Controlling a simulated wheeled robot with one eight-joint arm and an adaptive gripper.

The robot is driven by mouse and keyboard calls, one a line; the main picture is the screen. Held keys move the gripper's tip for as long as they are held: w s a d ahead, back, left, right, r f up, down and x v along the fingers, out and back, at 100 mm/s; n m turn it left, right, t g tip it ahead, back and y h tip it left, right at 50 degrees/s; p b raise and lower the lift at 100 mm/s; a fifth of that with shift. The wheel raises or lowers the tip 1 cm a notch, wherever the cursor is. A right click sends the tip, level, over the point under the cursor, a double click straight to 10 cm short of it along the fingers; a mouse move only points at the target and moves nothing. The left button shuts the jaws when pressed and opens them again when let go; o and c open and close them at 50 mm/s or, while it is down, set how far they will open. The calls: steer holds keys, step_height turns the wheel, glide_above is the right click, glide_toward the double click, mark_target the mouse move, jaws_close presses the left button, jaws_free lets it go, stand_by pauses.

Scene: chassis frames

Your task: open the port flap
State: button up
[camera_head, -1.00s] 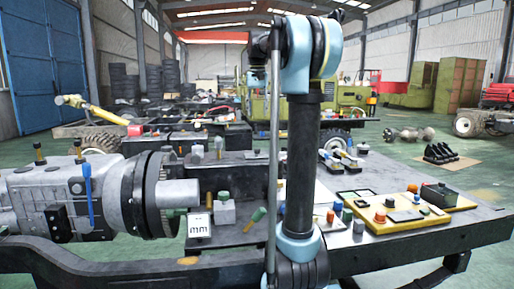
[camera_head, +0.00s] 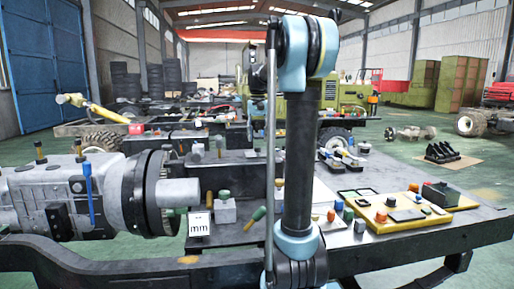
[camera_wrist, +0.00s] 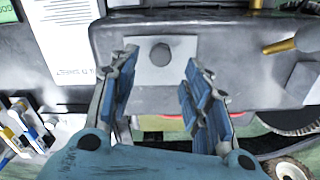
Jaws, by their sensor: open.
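My gripper (camera_wrist: 163,95) is open in the wrist view, with its blue-padded fingers apart and nothing between them. Past the fingertips, a pale square plate (camera_wrist: 144,72) with a dark round knob (camera_wrist: 160,53) lies on a dark grey housing (camera_wrist: 235,45). The plate appears between and beyond the fingers; I cannot tell whether they touch it. I cannot tell for sure whether this plate is the port flap. In the head view my own arm stands upright in the middle, and my gripper is hidden behind it.
A workbench (camera_head: 420,244) carries a yellow board (camera_head: 440,214) with buttons at right. A grey gearbox (camera_head: 40,200) stands at left.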

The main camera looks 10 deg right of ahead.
mark_target(257, 151)
steer(key=shift+f, duration=2.3)
jaws_close()
